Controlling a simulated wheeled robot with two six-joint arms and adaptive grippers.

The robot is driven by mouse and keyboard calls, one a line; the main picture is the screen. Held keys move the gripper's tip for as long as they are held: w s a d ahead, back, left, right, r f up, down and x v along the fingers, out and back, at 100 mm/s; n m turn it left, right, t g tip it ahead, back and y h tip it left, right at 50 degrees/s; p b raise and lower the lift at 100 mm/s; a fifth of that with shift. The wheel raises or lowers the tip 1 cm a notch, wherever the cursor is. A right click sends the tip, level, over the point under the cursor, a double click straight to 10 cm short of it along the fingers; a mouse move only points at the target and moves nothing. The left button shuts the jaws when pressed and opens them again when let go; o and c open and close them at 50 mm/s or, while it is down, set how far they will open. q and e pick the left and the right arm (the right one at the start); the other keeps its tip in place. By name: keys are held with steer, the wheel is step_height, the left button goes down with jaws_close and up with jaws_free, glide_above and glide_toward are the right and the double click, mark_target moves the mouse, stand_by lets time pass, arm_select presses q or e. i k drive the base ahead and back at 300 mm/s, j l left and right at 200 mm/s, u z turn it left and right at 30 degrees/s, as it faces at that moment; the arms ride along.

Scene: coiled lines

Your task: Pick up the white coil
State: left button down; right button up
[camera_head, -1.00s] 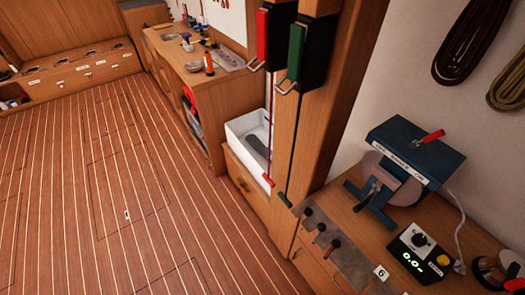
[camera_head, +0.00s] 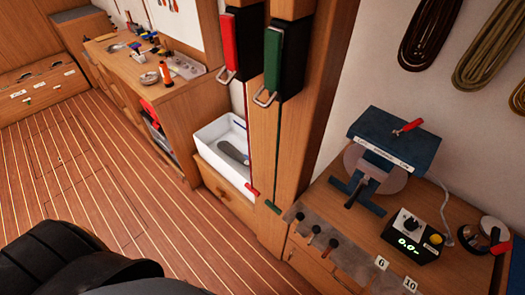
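No white coil shows in the head view. A dark brown coil (camera_head: 430,35) and an olive coil (camera_head: 486,45) hang on the wall at the upper right. Part of a tan coil (camera_head: 518,97) shows at the right edge, cut off by the frame. A black part of my own body fills the lower left corner, with no fingertips visible. Neither of my grippers is in view.
A wooden bench at the lower right holds a blue machine with a disc (camera_head: 393,140), a control box with a green display (camera_head: 414,237) and a round metal item (camera_head: 483,233). A wooden post (camera_head: 305,140) stands mid-frame beside a white bin (camera_head: 222,145). Floor (camera_head: 100,180) is clear at left.

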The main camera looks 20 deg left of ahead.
mark_target(237, 155)
steer(key=j+z, duration=0.2)
steer(key=j, duration=0.6)
steer(key=j+z, duration=0.2)
steer(key=j, duration=0.6)
steer(key=j+z, duration=0.2)
steer(key=j, duration=0.6)
steer(key=k+j+z, duration=0.2)
steer(key=j, duration=1.25)
steer(key=k+j, duration=0.1)
steer(key=j, duration=0.6)
